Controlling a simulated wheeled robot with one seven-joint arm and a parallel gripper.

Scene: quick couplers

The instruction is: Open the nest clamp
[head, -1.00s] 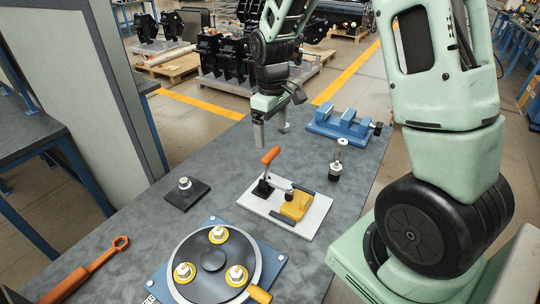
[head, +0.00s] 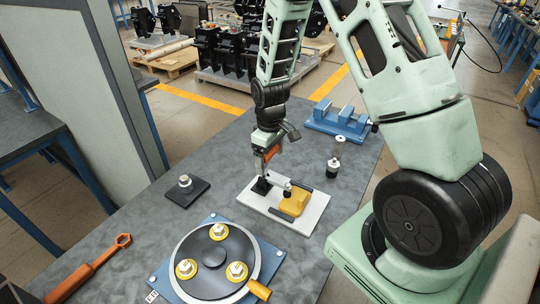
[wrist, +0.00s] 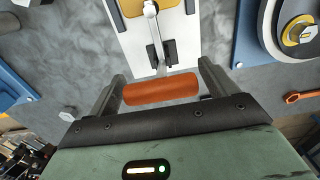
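The nest clamp's orange handle (wrist: 161,89) lies between the two open fingers of my gripper (wrist: 160,88) in the wrist view. In the head view my gripper (head: 266,160) is over the back left of the white clamp plate (head: 305,213), and the handle (head: 272,153) shows partly behind the fingers. The handle stands raised above the black clamp base (head: 262,186). The clamp's arm reaches toward a yellow block (head: 295,203) on the plate; I cannot tell whether it presses on it.
A small black block (head: 187,191) is at left, an orange wrench (head: 95,265) at front left. A dark coupler (head: 334,165) and a blue vise (head: 338,121) stand to the right and behind.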

